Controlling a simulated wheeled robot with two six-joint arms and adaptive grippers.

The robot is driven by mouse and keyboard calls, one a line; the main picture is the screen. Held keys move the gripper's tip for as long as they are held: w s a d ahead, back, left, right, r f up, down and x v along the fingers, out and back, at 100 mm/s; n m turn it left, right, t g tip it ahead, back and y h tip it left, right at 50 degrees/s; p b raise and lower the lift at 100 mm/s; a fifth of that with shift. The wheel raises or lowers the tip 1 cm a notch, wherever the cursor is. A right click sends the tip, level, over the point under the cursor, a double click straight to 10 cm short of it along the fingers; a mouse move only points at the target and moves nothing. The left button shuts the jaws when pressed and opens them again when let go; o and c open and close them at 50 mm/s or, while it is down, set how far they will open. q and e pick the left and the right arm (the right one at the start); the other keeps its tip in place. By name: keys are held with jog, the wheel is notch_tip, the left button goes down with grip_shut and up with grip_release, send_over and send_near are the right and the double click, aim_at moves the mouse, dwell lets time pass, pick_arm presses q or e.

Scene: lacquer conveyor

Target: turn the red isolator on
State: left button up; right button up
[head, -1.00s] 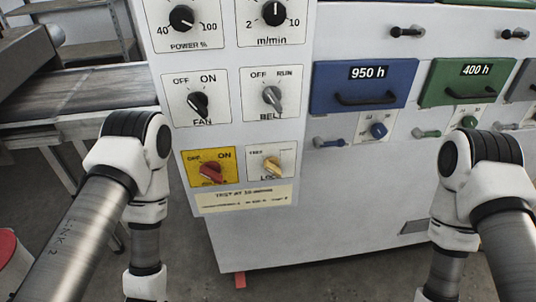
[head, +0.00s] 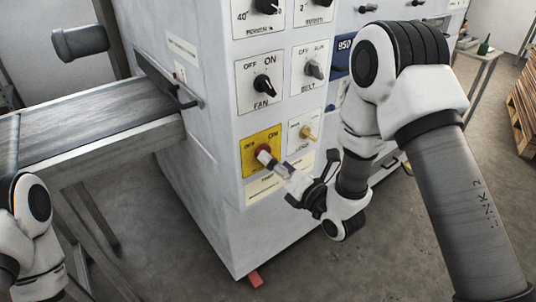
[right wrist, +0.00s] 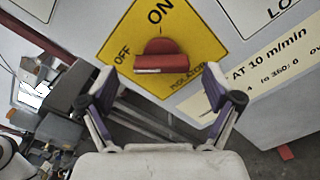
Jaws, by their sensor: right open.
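The red isolator knob (right wrist: 163,62) sits on a yellow plate (right wrist: 188,39) marked OFF and ON. In the right wrist view its bar lies crosswise, its left end towards the OFF side, with ON above. In the head view the knob (head: 263,149) is partly hidden by a fingertip of my right gripper (head: 274,163). My right gripper (right wrist: 160,84) is open, its fingers apart on either side below the knob, and empty. Contact with the knob cannot be told. My left gripper is out of view; only its arm shows at the lower left.
The fan knob (head: 263,84) and belt knob (head: 314,69) sit above the isolator, and the yellow lock knob (head: 309,132) is to its right. A conveyor (head: 95,122) runs in from the left. A red foot (head: 256,279) pokes out at the cabinet's base.

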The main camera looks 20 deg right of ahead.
jog(key=x, duration=0.2)
jog(key=shift+w, duration=0.4)
jog(key=shift+w+a, duration=0.2)
jog(key=shift+f, duration=0.1)
jog(key=c, duration=1.1)
jog(key=shift+c, duration=0.2)
